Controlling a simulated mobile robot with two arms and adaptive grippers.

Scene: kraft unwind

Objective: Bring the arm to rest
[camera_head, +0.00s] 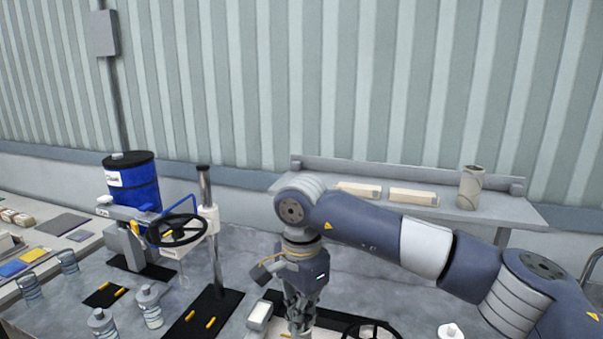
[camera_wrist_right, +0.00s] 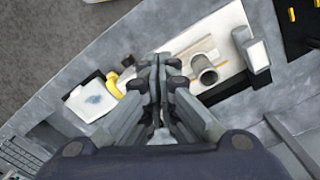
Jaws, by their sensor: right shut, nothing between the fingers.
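My right gripper (camera_head: 300,318) hangs pointing down at the lower middle of the head view, at the end of my right arm, which comes in from the right. In the right wrist view my right gripper (camera_wrist_right: 158,65) has its fingers together with nothing between them. It is above a pale work surface (camera_wrist_right: 222,38) and apart from the things on it. My left gripper does not show in either view.
A blue drum (camera_head: 133,184) and a black handwheel (camera_head: 177,230) stand at the left. A shelf (camera_head: 440,208) at the back carries boxes and a cardboard tube (camera_head: 470,188). A grey cylinder (camera_wrist_right: 204,70) lies close to the gripper in the wrist view.

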